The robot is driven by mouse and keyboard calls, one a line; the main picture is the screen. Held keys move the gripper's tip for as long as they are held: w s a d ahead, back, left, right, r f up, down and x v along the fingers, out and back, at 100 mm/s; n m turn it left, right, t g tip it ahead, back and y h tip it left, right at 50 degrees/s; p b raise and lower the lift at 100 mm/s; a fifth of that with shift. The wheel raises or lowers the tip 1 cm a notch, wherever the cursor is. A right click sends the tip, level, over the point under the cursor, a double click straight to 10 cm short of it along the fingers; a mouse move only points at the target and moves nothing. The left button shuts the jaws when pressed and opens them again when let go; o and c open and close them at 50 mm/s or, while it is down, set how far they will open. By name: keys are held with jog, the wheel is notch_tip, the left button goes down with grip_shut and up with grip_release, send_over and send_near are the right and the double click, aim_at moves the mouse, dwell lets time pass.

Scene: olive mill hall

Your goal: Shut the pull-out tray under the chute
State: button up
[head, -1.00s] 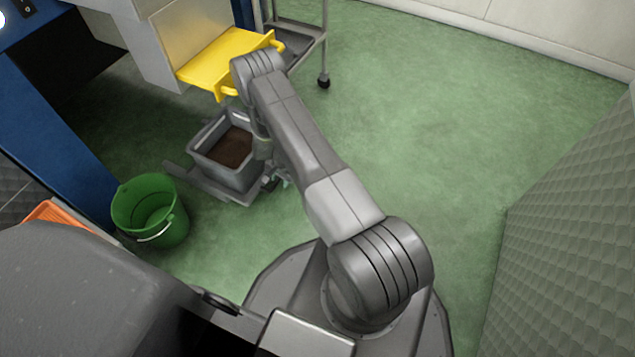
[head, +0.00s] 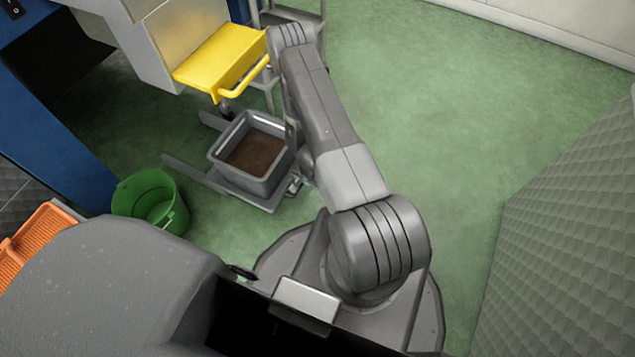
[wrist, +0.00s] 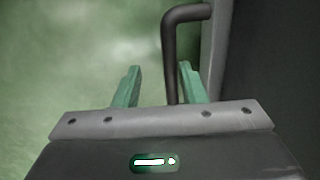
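The pull-out tray (head: 272,205) is a grey platform on rails near the floor, drawn out, with rail ends showing to its left. A grey bin (head: 270,187) with brown material stands on it. In the wrist view a dark bent handle (wrist: 172,60) stands out from a dark grey surface on the right. My gripper (wrist: 160,76) is open, its green fingers apart, with the handle bar seen between them, nearer the right finger. In the head view my gripper is mostly hidden behind my arm, at the tray's right side. A yellow chute (head: 215,62) is above and behind.
A green bucket (head: 150,203) stands left of the tray, close to the rails. An orange crate (head: 35,240) is at the far left. A grey trolley (head: 290,14) stands behind my arm. The green floor to the right is clear up to a textured grey block (head: 565,220).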

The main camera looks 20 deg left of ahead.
jog(key=d+r, duration=0.4)
jog(key=d, duration=0.1)
jog(key=shift+s+d, duration=0.15)
jog(key=shift+s, duration=0.05)
dwell(0.5)
